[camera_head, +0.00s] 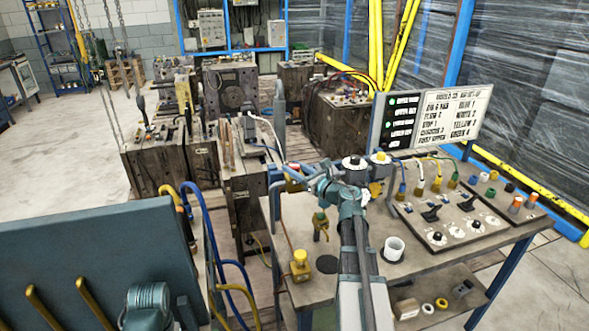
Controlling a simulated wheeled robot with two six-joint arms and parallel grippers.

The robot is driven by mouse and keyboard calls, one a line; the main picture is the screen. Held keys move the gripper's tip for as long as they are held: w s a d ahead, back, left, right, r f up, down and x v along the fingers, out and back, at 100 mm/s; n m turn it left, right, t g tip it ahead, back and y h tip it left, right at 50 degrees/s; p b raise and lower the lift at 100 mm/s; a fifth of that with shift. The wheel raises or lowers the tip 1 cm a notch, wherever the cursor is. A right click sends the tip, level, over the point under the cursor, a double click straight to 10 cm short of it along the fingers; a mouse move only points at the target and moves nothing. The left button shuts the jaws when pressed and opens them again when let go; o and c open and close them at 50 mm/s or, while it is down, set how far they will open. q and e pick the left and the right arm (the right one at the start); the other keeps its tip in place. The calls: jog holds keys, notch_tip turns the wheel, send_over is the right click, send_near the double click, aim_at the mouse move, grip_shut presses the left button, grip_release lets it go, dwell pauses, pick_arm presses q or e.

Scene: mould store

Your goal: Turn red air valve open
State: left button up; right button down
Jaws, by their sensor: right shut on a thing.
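My right arm reaches up from the bottom across the workbench (440,268). My right gripper (308,178) is at the bench's far left edge, shut on a small part there. This part appears to be the red air valve (294,168), of which only a little red shows beside the blue and yellow fittings. The jaws and wrist cover most of it, so I cannot tell how far its handle is turned.
A white cup (393,249), a yellow button box (300,265) and a brass fitting (320,224) stand near my right arm. A switch panel (455,218) and a label board (430,117) are to the right. Blue hoses (208,235) hang at the left.

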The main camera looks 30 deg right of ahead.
jog(key=shift+d+n+g+y, duration=0.1)
jog(key=shift+n+g+y, duration=0.4)
jog(key=shift+n+y, duration=1)
jog(key=shift+y, duration=0.6)
jog(key=shift+c, duration=2.2)
grip_release()
jog(key=v, duration=1.3)
jog(key=shift+s, duration=0.35)
jog(key=shift+d+r, duration=0.1)
